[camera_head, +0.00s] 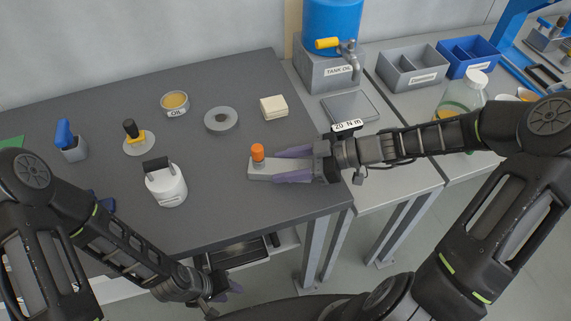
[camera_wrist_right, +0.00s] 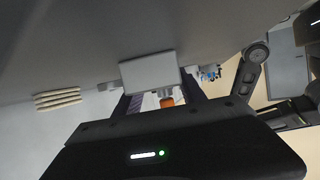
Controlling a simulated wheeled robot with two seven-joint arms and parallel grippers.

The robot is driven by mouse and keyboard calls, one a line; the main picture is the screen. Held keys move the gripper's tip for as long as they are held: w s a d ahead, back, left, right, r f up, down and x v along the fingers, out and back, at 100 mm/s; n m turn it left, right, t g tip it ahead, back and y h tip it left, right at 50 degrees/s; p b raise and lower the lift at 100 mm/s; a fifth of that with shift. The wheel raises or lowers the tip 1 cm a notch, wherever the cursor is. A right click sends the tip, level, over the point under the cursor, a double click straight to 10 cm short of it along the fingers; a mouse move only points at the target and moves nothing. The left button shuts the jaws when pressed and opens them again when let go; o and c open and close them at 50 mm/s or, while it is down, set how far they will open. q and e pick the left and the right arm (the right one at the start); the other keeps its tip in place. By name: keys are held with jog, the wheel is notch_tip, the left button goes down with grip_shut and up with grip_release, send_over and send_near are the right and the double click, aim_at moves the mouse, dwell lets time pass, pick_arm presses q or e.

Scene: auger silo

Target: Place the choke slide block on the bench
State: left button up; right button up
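The choke slide block is a light grey bar (camera_head: 262,170) with an orange knob on its far left end, over the front right part of the dark bench (camera_head: 225,215). My right gripper (camera_head: 276,167) comes in from the right, with its purple fingers along both long sides of the block and no clear gap. In the right wrist view the block (camera_wrist_right: 148,72) sits between the fingertips, with the orange knob below it. I cannot tell whether the block touches the bench top. My left gripper (camera_head: 228,291) is low, in front of the bench edge, partly hidden; its opening is unclear.
On the bench stand a white container (camera_head: 166,186), a yellow-black knob piece (camera_head: 137,138), a blue-handled piece (camera_head: 70,142), an oil tin (camera_head: 175,104), a grey ring (camera_head: 221,120) and a cream stack (camera_head: 273,107). A blue tank (camera_head: 331,25) stands behind.

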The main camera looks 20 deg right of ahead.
jog(key=o, duration=0.4)
jog(key=shift+r, duration=0.1)
jog(key=shift+r+p, duration=0.2)
jog(key=shift+p, duration=0.1)
jog(key=b+v, duration=0.2)
jog(key=v, duration=1)
jog(key=shift+f, duration=0.1)
